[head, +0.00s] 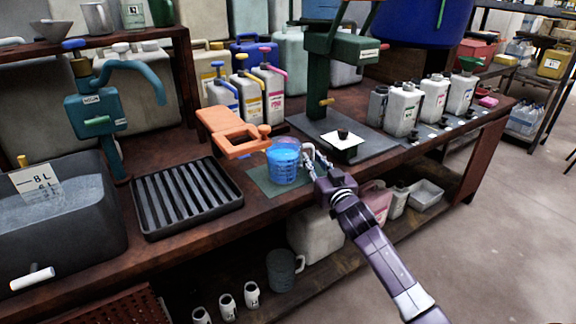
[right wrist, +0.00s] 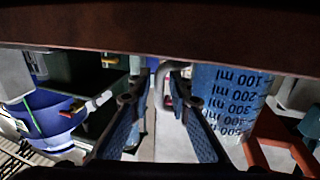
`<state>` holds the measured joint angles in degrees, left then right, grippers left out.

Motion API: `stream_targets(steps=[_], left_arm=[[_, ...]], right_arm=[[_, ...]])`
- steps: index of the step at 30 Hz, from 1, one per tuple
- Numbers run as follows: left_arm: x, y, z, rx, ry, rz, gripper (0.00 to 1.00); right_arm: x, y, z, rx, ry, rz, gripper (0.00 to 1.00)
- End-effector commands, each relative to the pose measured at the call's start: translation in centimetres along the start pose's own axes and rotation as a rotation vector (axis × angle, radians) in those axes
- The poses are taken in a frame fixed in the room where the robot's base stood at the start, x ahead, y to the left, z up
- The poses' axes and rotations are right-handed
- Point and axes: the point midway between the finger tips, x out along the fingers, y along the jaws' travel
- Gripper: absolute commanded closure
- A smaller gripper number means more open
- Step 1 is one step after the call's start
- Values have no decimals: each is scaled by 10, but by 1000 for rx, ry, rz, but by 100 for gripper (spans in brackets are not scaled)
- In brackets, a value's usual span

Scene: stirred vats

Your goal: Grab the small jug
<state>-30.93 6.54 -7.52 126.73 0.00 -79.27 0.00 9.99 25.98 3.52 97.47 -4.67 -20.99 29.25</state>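The small jug (head: 285,168) is a clear measuring jug, blue inside, upright on a green mat (head: 262,190) at the bench's front edge. Its pale handle (head: 308,151) points right, toward my right gripper (head: 313,167). My left gripper is out of view.
An orange stand (head: 238,135) reaches close behind the jug. A black ribbed tray (head: 187,198) lies to the left. A green press (head: 325,75) with a white plate (head: 343,147) stands behind right. A larger grey jug (head: 284,270) sits on the lower shelf.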

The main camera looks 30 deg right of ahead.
Motion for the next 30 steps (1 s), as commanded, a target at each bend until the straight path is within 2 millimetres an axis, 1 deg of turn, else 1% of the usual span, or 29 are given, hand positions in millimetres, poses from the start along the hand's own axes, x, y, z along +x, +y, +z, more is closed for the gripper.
stream_targets(steps=[1,4,11,12,17,27,28,30], left_arm=[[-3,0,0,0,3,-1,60],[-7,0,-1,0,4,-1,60],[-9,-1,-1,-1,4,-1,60],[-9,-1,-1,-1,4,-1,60],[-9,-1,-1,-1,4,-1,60],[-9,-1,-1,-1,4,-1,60],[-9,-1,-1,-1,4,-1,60],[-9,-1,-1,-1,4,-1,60]], right_arm=[[6,0,0,0,1,1,82],[12,0,0,-1,0,0,82],[14,0,0,-1,0,0,82],[14,0,0,-1,-1,0,83],[13,0,0,-1,-1,0,100],[13,0,0,-1,-1,0,100],[13,0,-3,1,5,-1,100],[13,0,-3,1,5,-1,100]])
